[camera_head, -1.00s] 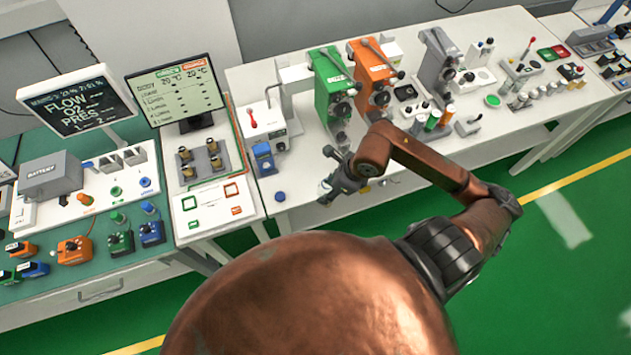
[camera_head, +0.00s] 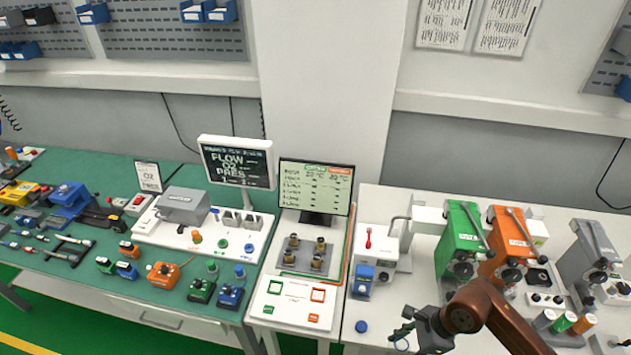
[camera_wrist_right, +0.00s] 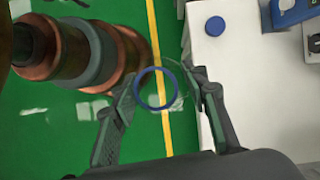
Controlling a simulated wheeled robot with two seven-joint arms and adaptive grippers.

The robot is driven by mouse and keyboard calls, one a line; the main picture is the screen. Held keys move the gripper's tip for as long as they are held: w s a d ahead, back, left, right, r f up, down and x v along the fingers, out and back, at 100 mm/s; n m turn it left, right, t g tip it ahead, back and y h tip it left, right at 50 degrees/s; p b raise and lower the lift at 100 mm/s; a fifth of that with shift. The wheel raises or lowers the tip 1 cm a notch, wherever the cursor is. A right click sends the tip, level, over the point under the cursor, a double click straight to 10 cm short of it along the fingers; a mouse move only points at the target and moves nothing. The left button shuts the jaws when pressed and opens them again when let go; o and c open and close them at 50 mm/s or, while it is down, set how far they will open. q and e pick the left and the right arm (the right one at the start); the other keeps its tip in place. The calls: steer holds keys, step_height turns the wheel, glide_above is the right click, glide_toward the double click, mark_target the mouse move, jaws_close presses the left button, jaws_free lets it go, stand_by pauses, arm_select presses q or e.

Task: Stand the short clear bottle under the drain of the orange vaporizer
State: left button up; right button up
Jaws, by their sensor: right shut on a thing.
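The orange vaporizer (camera_head: 506,240) stands on the white table, right beside a green one. My right gripper (camera_head: 403,338) is over the front edge of the white table, in front and to the left of the orange vaporizer. In the right wrist view my right gripper (camera_wrist_right: 163,98) is shut on the short clear bottle (camera_wrist_right: 178,82), whose blue ring (camera_wrist_right: 155,106) faces the camera. The bottle is see-through and hard to make out; green floor and a yellow line show behind it. The drain is not clearly visible. My left gripper is not in view.
A blue cap (camera_head: 361,326) lies near the front edge, also seen in the right wrist view (camera_wrist_right: 215,26). A green vaporizer (camera_head: 461,240) and a grey one (camera_head: 592,255) flank the orange one. A white unit with a blue block (camera_head: 362,280) stands left.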

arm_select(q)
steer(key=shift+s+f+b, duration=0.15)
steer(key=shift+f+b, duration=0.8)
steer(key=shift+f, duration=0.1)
arm_select(e)
steer(key=w+a+r+n+g+h, duration=0.1)
steer(key=w+n, duration=0.3)
steer(key=n, duration=0.5)
steer(key=w+a+r+n+g+h, duration=0.1)
steer(key=w+r+n+g+h, duration=0.2)
steer(key=n, duration=0.7)
steer(key=shift+w+a+g+h, duration=0.2)
steer(key=shift+w+g+h, duration=0.1)
steer(key=shift+w+g, duration=0.4)
